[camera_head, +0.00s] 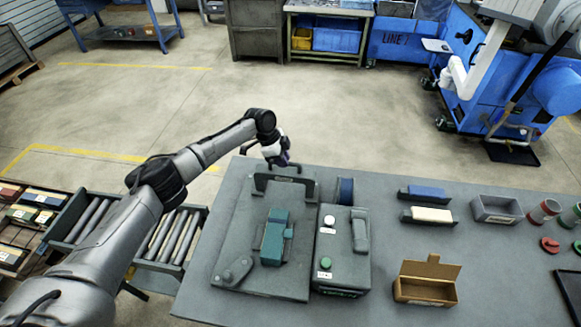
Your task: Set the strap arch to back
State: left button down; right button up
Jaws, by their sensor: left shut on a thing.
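The strap arch (259,183) is a dark, low U-shaped bar at the far end of the grey machine bed (240,220). It appears to stand across the bed, but its exact tilt is hard to tell. My left gripper (285,169) is at the arch's top bar, reaching over from the left, and is shut on it. The fingers are small and dark in this view, so the contact is partly hidden. My right gripper is not in view.
A teal block (275,240) lies on the bed in front of the arch. A control box (340,255) with buttons stands to its right. A roller conveyor (170,238) is left.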

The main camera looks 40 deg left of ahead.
pick_arm(q)
jog(key=shift+a+f, duration=0.15)
jog(key=c, duration=1.5)
grip_release()
jog(key=shift+c, duration=0.2)
jog(key=shift+o, duration=1.4)
jog(key=shift+w, duration=0.2)
jog(key=shift+o, duration=0.9)
jog(key=shift+s, duration=0.1)
jog(key=shift+r, duration=0.2)
jog(key=shift+a+r, duration=0.15)
jog(key=shift+r, duration=0.4)
jog(key=v, duration=1.2)
jog(key=shift+r, duration=0.2)
